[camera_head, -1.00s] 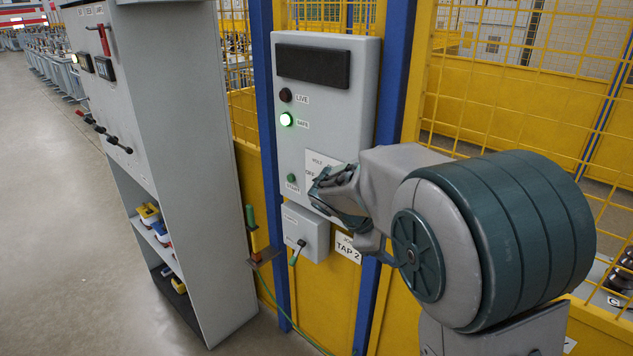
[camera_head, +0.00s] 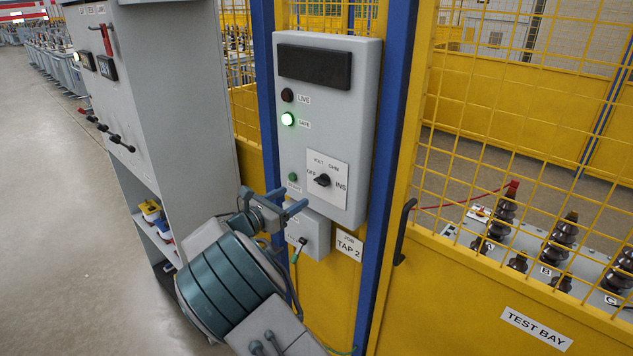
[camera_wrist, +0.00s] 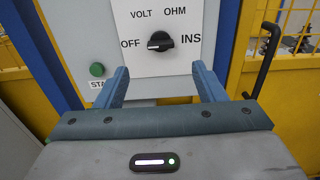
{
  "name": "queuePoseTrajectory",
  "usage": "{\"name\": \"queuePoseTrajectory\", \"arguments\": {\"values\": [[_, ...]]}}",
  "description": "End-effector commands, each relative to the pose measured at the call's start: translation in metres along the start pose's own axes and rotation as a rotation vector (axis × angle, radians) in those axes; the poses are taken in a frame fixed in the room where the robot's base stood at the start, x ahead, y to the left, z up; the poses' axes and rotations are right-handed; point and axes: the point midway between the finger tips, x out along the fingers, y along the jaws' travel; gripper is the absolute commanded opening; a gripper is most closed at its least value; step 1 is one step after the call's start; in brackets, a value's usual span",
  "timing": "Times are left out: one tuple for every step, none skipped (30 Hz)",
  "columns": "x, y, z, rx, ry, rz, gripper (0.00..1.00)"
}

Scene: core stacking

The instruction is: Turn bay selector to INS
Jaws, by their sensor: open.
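The bay selector (camera_head: 322,180) is a black knob on a white plate on the grey control box (camera_head: 345,110). In the wrist view the knob (camera_wrist: 160,41) sits between the labels OFF, VOLT, OHM and INS. Its white mark is on the left, toward OFF. My gripper (camera_head: 285,202) is below and left of the selector in the head view, apart from it. In the wrist view my gripper (camera_wrist: 162,75) has its two blue fingers spread with nothing between them, and the knob shows just beyond and between the tips.
A green START button (camera_head: 293,177) is left of the selector. A smaller grey box (camera_head: 318,235) hangs below. A black door handle (camera_head: 403,232) is at right, a grey cabinet (camera_head: 185,90) at left.

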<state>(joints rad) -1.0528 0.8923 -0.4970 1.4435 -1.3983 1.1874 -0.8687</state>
Motion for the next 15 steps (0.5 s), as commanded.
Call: {"name": "queuePoseTrajectory", "arguments": {"values": [[0.012,-0.001,0.003,-0.001,-0.001,-0.004,0.64],[0.019,-0.001,0.003,-0.002,-0.001,-0.004,0.64],[0.028,-0.001,0.003,-0.003,0.000,-0.003,0.64],[0.034,-0.001,0.003,-0.002,-0.001,-0.003,0.64],[0.041,-0.001,0.003,-0.001,0.000,-0.004,0.64],[0.050,-0.001,0.003,-0.001,0.001,-0.003,0.64],[0.056,-0.001,0.003,-0.001,0.000,-0.004,0.64],[0.062,-0.001,0.003,0.000,0.000,-0.003,0.64],[0.070,-0.001,0.003,0.001,0.001,-0.002,0.64],[0.075,-0.001,0.003,0.000,0.001,-0.003,0.64],[0.080,-0.001,0.002,-0.001,0.000,-0.002,0.64],[0.086,-0.001,0.002,0.000,0.000,-0.002,0.64],[0.090,-0.001,0.002,0.000,0.001,-0.001,0.64],[0.094,-0.001,0.002,0.000,0.001,-0.001,0.64],[0.098,0.000,0.002,0.000,0.001,-0.001,0.64]]}}
